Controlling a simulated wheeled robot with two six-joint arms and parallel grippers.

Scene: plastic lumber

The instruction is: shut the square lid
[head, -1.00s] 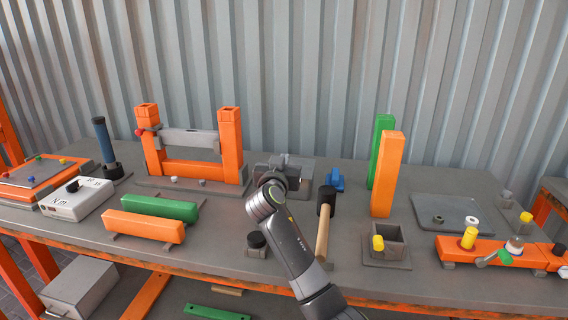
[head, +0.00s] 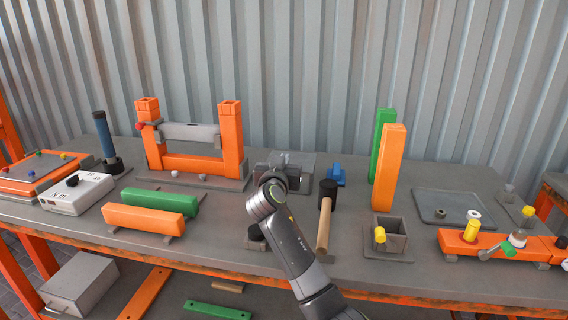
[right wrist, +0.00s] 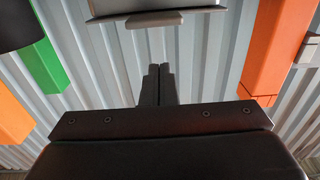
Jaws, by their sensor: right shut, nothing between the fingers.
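A grey box-like fixture (head: 304,168) stands at the middle back of the bench, in front of the metal wall. I take it to carry the square lid, but my right wrist hides much of it. In the right wrist view a grey plate with a protruding lip (right wrist: 155,19) shows at the top edge, cut off by the frame. My right gripper (right wrist: 158,70) is shut and empty, its fingers pointing toward that plate with a visible gap. In the head view the right gripper (head: 276,164) overlaps the fixture. The lid's angle cannot be told. My left gripper is out of view.
A black-headed mallet (head: 327,195) and a blue piece (head: 336,176) lie right of the fixture. Tall green (head: 382,145) and orange (head: 389,170) posts stand farther right. An orange frame (head: 232,140) stands to the left. An open grey box (head: 397,240) is at front right.

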